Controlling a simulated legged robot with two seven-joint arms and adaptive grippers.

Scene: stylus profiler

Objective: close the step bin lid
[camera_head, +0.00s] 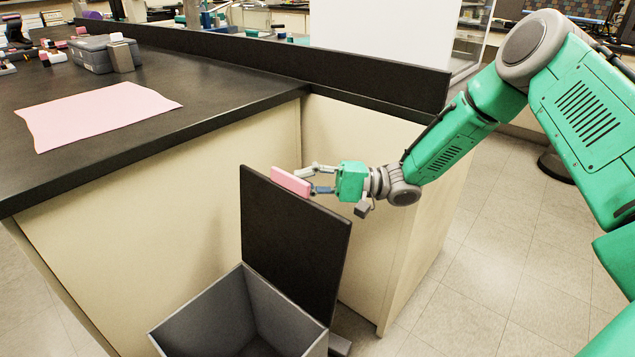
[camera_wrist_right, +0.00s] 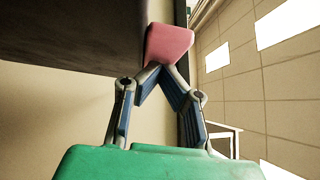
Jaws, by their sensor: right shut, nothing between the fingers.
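The step bin (camera_head: 192,309) is a grey open box at the bottom of the head view. Its dark lid (camera_head: 295,245) stands raised, nearly upright, at the bin's back edge. A pink block (camera_head: 290,182) is at the lid's top edge; it also shows in the right wrist view (camera_wrist_right: 169,43). I cannot tell whether it is fixed to the lid. My right gripper (camera_head: 310,182) is shut and empty, its fingertips at the pink block, close to the lid's top. Exact contact is unclear. My left gripper is not in view.
A dark countertop (camera_head: 140,127) on a cream cabinet stands beside and behind the bin. A pink sheet (camera_head: 95,112) and a grey case (camera_head: 95,54) lie on it. A dark raised ledge (camera_head: 300,65) runs along the back.

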